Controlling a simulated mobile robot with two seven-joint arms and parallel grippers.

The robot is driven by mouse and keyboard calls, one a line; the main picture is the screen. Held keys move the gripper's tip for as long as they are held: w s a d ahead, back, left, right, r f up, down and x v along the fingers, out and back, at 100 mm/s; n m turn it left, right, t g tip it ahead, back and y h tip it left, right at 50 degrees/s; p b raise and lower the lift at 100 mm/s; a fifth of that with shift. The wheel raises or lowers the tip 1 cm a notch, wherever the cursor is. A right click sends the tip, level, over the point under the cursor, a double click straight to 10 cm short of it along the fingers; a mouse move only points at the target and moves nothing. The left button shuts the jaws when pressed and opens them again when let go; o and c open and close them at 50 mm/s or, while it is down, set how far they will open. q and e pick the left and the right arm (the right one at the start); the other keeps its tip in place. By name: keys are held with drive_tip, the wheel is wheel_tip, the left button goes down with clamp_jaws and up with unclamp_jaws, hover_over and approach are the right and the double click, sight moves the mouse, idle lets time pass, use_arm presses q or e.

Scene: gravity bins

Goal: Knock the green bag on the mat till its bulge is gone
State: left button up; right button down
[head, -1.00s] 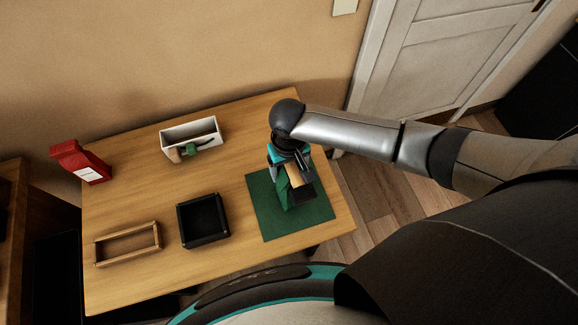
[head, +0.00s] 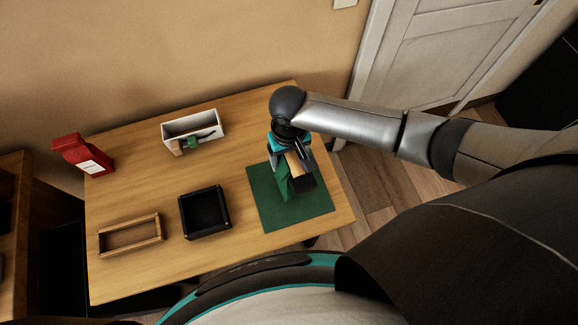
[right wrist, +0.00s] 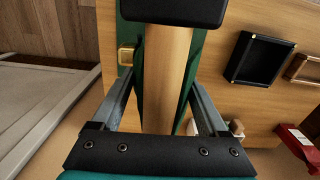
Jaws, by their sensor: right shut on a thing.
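My left gripper is not in view.
On the wooden table (head: 150,180) stand a red bag (head: 78,155), a white bin (head: 207,118) with a green-headed tool and a tan piece, a black tray (head: 222,200) and a wooden frame (head: 104,251). The mat's front and right are bare.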

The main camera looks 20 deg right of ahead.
drive_tip(key=shift+f, duration=0.85)
drive_tip(key=shift+r, duration=0.1)
drive_tip(key=shift+r, duration=0.75)
drive_tip(key=shift+w+r, duration=0.1)
